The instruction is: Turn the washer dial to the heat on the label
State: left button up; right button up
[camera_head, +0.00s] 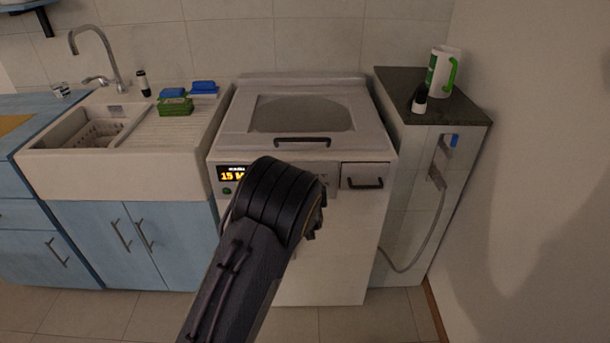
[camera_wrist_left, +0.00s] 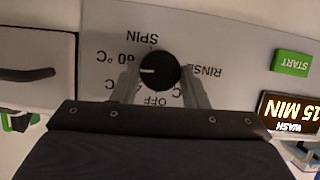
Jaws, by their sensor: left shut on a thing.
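The washer (camera_head: 330,219) stands in the middle of the head view, its lid closed. Its dial (camera_wrist_left: 159,71) is a black round knob in the left wrist view, where the panel appears upside down. My left gripper (camera_wrist_left: 160,82) is shut on the dial, one finger on each side. The dial's white mark points left in that view, roughly toward the 60 °C print (camera_wrist_left: 118,57). SPIN, RINSE and OFF are also readable; other temperature prints are partly hidden by the fingers. In the head view my left arm hides the dial. My right gripper is not in view.
The panel has a lit WASH 15 MIN display (camera_wrist_left: 291,113) and a green START button (camera_wrist_left: 292,62). A drawer (camera_head: 366,176) is right of the dial. A white and green jug (camera_head: 441,72) and a small bottle (camera_head: 419,99) stand on the right counter. A sink (camera_head: 110,160) is left.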

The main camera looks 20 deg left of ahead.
pick_arm(q)
jog(key=shift+d+m+y+p, duration=0.1)
jog(key=shift+m+y+p, duration=0.4)
jog(key=shift+m+p, duration=0.7)
jog(key=shift+n, duration=0.3)
jog(key=shift+f, duration=0.1)
jog(key=o, duration=1)
jog(key=v, duration=0.7)
jog(key=shift+s+d+r, duration=0.15)
jog(key=shift+s+r, duration=0.1)
jog(key=shift+r, duration=0.05)
jog(key=shift+g, duration=0.3)
